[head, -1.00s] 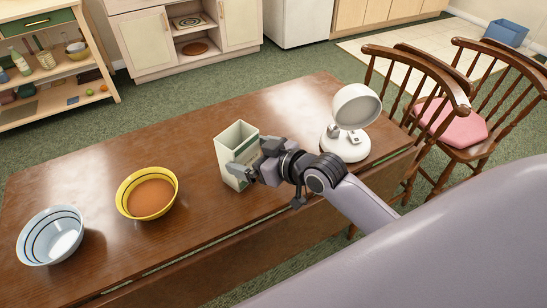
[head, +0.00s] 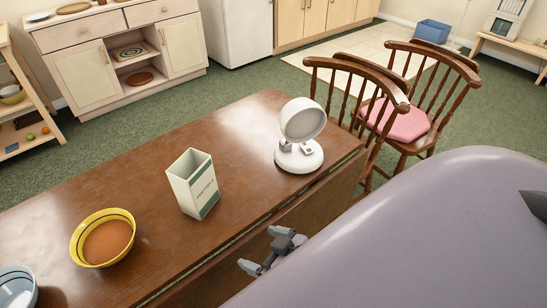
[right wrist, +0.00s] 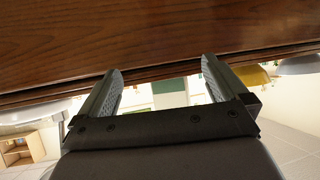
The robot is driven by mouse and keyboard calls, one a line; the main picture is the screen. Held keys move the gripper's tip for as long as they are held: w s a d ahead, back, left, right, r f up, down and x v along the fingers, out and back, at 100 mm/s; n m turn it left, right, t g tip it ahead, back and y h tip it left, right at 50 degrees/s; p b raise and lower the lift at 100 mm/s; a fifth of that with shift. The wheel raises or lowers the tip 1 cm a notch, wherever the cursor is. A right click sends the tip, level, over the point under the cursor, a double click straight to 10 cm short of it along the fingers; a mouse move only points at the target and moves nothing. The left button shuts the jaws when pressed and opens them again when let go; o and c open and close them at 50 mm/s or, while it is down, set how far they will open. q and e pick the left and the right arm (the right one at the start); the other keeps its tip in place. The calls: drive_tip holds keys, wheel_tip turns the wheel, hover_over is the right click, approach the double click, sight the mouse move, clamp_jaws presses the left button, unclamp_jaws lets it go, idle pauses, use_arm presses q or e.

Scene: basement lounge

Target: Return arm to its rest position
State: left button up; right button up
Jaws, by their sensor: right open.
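My right gripper (head: 262,266) is open and empty, low in front of the table's near edge in the head view. In the right wrist view its two fingers (right wrist: 160,85) stand wide apart with nothing between them, beside the wooden table edge. My right arm fills the lower right of the head view. A white and green box (head: 192,184), open at the top, stands upright on the table, apart from the gripper. My left gripper is not in view.
The brown wooden table (head: 150,160) also holds a yellow bowl (head: 104,238), a white lamp (head: 301,130) and a pale blue bowl (head: 16,285). Wooden chairs (head: 405,110), one with a pink cushion, stand at the table's right end. Green carpet (head: 240,85) lies behind the table.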

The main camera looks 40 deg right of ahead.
drive_tip(key=s+f, duration=0.4)
drive_tip(key=s, duration=0.1)
drive_tip(key=shift+s+a+f+g+h, duration=0.15)
drive_tip(key=shift+a+f+g+h, duration=0.1)
drive_tip(key=shift+g+h, duration=0.15)
drive_tip(key=shift+r+p, duration=0.9)
drive_tip(key=shift+r, duration=0.05)
